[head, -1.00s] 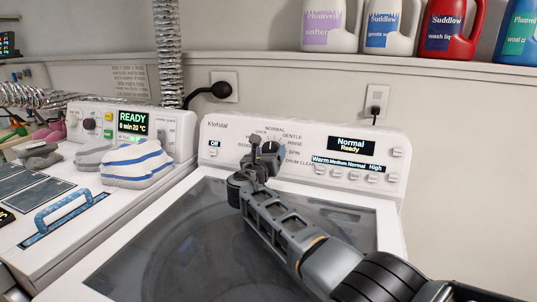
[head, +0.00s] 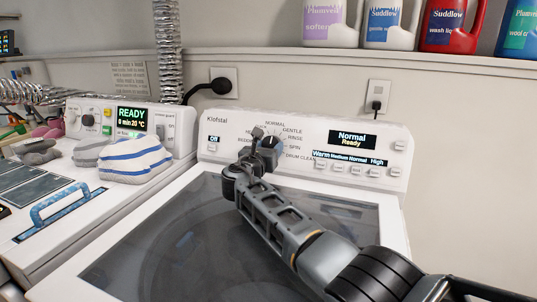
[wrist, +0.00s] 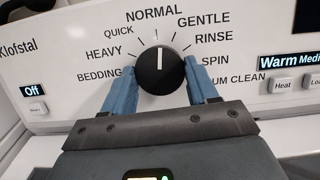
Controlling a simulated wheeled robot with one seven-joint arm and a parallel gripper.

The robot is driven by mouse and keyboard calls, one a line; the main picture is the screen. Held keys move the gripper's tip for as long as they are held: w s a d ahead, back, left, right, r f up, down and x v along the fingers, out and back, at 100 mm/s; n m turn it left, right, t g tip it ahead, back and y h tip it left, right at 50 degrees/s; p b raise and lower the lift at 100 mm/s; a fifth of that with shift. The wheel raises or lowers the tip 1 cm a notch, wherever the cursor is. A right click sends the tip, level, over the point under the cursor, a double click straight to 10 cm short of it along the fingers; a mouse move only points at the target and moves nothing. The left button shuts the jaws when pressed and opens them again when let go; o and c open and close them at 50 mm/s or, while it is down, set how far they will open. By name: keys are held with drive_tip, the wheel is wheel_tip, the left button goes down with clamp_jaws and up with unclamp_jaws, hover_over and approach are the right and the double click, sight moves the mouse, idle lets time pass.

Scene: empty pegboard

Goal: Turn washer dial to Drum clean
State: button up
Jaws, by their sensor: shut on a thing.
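The washer dial (wrist: 162,76) is a round black knob with a white pointer line. In the wrist view the line points nearly straight up, at NORMAL. In the head view the dial (head: 271,143) sits on the white control panel, partly behind my gripper (head: 263,146). In the wrist view the blue fingers of my gripper (wrist: 161,84) stand on the left and right sides of the dial and are shut on it. The DRUM CLEAN label (wrist: 238,79) is at the lower right of the dial, its first letters hidden by the right finger.
The washer's glass lid (head: 150,235) lies below my arm. Buttons (head: 355,171) line the panel's right side. On the left, a striped cloth (head: 136,158) rests on a neighbouring machine. Several bottles (head: 390,22) stand on the shelf above.

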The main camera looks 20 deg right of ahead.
drive_tip(key=m+b, duration=0.2)
drive_tip(key=m+g+h+b, duration=0.1)
drive_tip(key=m+b, duration=0.2)
drive_tip(key=m+g+h+b, duration=0.1)
drive_tip(key=m+b, duration=0.2)
drive_tip(key=shift+w+a+f, duration=0.15)
drive_tip(key=shift+a+f, duration=0.05)
drive_tip(key=shift+f, duration=0.05)
drive_tip(key=m+g+b, duration=0.1)
drive_tip(key=m+b, duration=0.1)
drive_tip(key=m, duration=0.1)
drive_tip(key=m+g+b, duration=0.1)
drive_tip(key=m+b, duration=0.2)
drive_tip(key=shift+r+h, duration=0.2)
drive_tip(key=shift+h, duration=0.1)
drive_tip(key=m, duration=0.2)
drive_tip(key=m+g+b, duration=0.1)
drive_tip(key=m, duration=0.1)
drive_tip(key=m+g+b, duration=0.1)
drive_tip(key=m, duration=0.1)
drive_tip(key=shift+w+r+y, duration=0.1)
drive_tip(key=shift+r+y, duration=0.2)
drive_tip(key=shift+y, duration=0.1)
drive_tip(key=m+g+y, duration=0.1)
drive_tip(key=m, duration=0.3)
drive_tip(key=shift+r, duration=0.15)
drive_tip(key=shift+m, duration=0.4)
drive_tip(key=o, duration=1.1)
drive_tip(key=shift+c, duration=0.2)
